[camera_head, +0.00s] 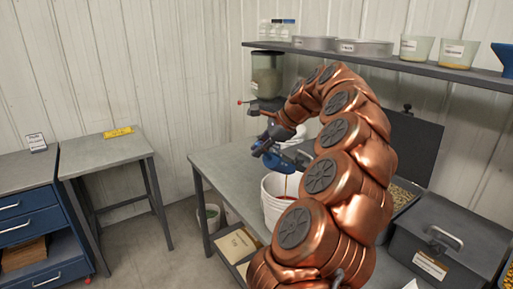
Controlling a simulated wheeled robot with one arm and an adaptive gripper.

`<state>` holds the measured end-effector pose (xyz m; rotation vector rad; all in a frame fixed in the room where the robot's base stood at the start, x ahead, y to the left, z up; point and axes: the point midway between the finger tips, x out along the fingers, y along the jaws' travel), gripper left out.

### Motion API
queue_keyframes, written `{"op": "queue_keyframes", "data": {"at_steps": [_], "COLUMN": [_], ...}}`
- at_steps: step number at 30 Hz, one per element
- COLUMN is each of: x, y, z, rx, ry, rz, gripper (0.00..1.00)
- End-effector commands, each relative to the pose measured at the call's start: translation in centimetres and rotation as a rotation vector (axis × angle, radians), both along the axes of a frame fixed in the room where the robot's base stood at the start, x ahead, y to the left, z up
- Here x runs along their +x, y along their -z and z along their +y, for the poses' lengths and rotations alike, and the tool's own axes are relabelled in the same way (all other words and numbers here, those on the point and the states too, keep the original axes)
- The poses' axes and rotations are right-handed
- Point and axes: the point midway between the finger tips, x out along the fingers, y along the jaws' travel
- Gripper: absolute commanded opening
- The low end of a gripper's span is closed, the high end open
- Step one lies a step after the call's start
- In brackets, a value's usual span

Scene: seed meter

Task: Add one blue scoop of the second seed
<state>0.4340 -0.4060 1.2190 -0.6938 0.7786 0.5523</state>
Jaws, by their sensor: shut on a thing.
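My gripper (266,143) is shut on a blue scoop (288,160), above the workbench in the middle of the view. The scoop is over the mouth of a white bucket (279,216). A thin reddish streak shows just under the scoop, above the bucket; I cannot tell whether it is falling seed. Reddish contents show inside the bucket rim. My arm covers the bucket's right side and part of the bench. A clear seed dispenser (267,77) hangs below the shelf, behind my gripper.
A grey shelf (390,62) above the bench holds labelled tubs, round pans and small bottles. An open bin of pale seed (401,194) and a closed dark bin (450,245) stand right of my arm. A side table (103,150) at left is mostly clear.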

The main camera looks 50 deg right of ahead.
Motion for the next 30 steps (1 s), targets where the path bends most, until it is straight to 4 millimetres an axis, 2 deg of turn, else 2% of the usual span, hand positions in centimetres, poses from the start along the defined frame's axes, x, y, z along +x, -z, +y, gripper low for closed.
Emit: {"op": "queue_keyframes", "data": {"at_steps": [12, 30], "x": [-0.3, -0.8], "y": [-1.5, -2.2], "z": [-1.5, -3.4], "rx": [0.108, 0.234], "ry": [0.001, 0.005], "rz": [-0.031, -0.063], "gripper": [0.0, 0.0]}}
